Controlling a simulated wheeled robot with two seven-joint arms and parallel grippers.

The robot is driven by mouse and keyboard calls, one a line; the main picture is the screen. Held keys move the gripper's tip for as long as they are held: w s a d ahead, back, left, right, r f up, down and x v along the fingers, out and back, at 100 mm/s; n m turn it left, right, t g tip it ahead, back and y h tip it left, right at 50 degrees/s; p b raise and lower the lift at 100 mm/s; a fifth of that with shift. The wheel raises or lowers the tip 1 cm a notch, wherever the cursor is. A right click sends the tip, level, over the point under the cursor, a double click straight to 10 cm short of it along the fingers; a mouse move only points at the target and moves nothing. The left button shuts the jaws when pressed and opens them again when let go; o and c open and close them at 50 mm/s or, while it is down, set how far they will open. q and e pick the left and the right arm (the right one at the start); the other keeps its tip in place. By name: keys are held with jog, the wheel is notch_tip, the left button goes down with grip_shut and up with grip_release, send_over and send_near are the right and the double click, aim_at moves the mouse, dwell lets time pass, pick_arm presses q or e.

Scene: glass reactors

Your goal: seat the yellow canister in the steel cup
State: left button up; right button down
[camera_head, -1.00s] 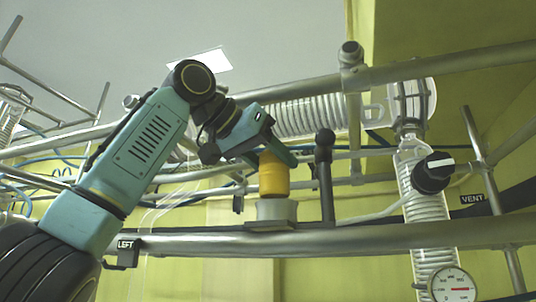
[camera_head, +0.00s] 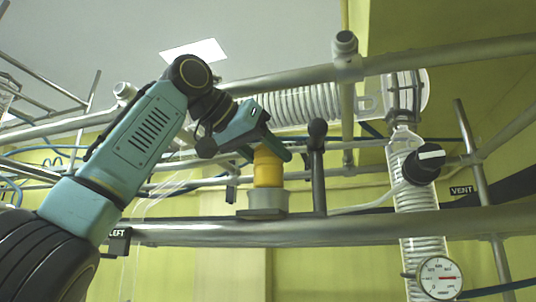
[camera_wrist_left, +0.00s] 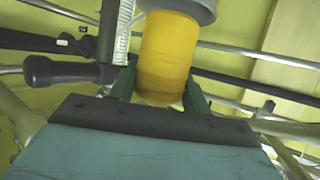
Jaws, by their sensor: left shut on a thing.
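The yellow canister (camera_head: 268,168) is upright, with its lower end at the mouth of the steel cup (camera_head: 267,200). The cup's wall hides whatever part of the canister is inside. The cup stands on a small plate on the horizontal pipe. My left gripper (camera_head: 268,148) is shut on the canister's upper part from above left. In the left wrist view, the green fingers (camera_wrist_left: 158,86) lie on both sides of the canister (camera_wrist_left: 166,55), and the cup (camera_wrist_left: 185,8) shows at the top edge. My right gripper is not in view.
A dark knobbed post (camera_head: 318,165) stands close right of the cup. A thick pipe (camera_head: 330,225) runs across below. Farther right are a glass coil column (camera_head: 415,195), a black valve knob (camera_head: 424,163) and a gauge (camera_head: 439,277). Another pipe crosses above the gripper.

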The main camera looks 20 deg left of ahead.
pick_arm(q)
jog(key=shift+f+b, duration=1)
jog(key=shift+f, duration=0.5)
dwell(1.2)
jog(key=o, duration=1.1)
jog(key=shift+o, duration=0.3)
jog(key=shift+v, duration=3.5)
jog(key=shift+s+r, duration=0.1)
jog(key=b, duration=0.1)
send_near(257, 162)
jog(key=shift+s+a+r, duration=0.1)
jog(key=shift+s, duration=1.25)
jog(key=shift+s+a+r, duration=0.1)
jog(key=shift+s, duration=1.25)
